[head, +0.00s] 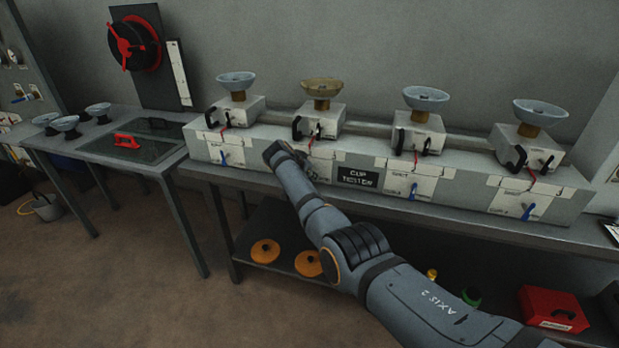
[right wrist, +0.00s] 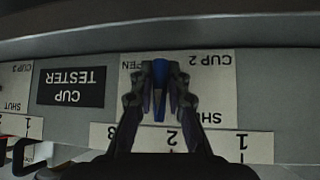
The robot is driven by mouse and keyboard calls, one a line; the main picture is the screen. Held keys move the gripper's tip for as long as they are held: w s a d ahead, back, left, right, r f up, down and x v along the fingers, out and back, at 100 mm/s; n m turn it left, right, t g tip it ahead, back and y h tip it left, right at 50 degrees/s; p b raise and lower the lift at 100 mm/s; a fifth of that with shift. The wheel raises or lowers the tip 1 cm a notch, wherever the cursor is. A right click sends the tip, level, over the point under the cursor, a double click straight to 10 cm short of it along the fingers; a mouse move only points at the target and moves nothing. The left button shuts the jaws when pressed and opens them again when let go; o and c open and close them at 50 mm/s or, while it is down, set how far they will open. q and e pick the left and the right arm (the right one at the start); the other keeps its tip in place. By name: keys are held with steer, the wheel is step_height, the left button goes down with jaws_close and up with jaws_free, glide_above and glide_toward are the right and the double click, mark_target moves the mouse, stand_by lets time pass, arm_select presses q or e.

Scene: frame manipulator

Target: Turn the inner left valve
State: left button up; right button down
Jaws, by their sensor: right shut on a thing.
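The inner left valve is a blue handle (right wrist: 160,106) on the white Cup 2 panel (right wrist: 215,85) of the cup tester (head: 470,185). In the right wrist view, which is upside down, the handle runs straight up and down. My right gripper (right wrist: 160,74) is shut on the handle, one finger on each side. In the head view my right arm hides the handle and most of the gripper. My left gripper is in neither view.
Other blue valve handles show at the left (head: 222,156), inner right (head: 413,191) and far right (head: 527,211). A side table (head: 100,150) stands at left. Orange discs (head: 265,251) lie on the shelf below.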

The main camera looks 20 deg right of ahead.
steer(key=c, duration=1.3)
jaws_free()
steer(key=v, duration=1.2)
steer(key=shift+f, duration=0.15)
